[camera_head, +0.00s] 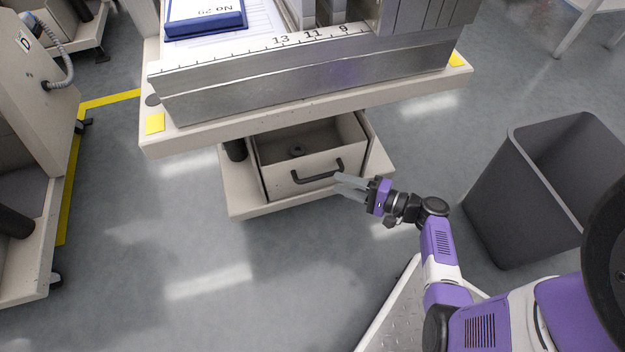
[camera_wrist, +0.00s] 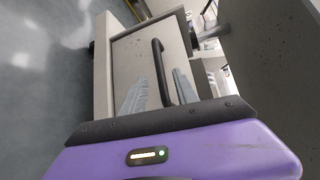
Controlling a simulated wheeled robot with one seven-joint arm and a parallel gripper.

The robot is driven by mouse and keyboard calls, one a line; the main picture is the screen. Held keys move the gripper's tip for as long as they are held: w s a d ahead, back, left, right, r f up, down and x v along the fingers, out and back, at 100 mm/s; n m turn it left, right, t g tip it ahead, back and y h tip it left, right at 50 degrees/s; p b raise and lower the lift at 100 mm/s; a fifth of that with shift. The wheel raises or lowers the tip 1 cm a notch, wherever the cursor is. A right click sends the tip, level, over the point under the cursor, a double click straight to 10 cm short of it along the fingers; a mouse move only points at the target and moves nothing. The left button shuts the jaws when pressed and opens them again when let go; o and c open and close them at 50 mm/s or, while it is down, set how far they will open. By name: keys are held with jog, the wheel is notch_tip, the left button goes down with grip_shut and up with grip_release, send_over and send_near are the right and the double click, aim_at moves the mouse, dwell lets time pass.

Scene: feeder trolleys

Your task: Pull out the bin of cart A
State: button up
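The bin (camera_head: 312,178) is a beige open-topped box with a dark bar handle (camera_head: 316,177) on its front. It sits on the lower shelf of the cart (camera_head: 230,205), under the cart's top; no letter A is readable. A small dark round thing lies inside it. My gripper (camera_head: 342,183) is at the right end of the handle in the head view. In the wrist view, my gripper (camera_wrist: 160,92) has its two grey fingers apart, with the handle (camera_wrist: 160,70) running between them and a gap on each side. Contact with the handle does not show.
A grey waste bin (camera_head: 530,190) stands right of my arm. Another cart (camera_head: 40,110), marked D, stands at the left beside yellow floor tape (camera_head: 70,190). The cart's top (camera_head: 300,105) overhangs the bin. The floor (camera_head: 200,270) in front is clear.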

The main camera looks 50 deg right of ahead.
aim_at(321, 175)
jog(key=b+x, duration=0.1)
jog(key=x, duration=0.6)
jog(key=shift+w+a+b, duration=0.1)
jog(key=shift+b, duration=0.3)
grip_shut()
dwell(1.0)
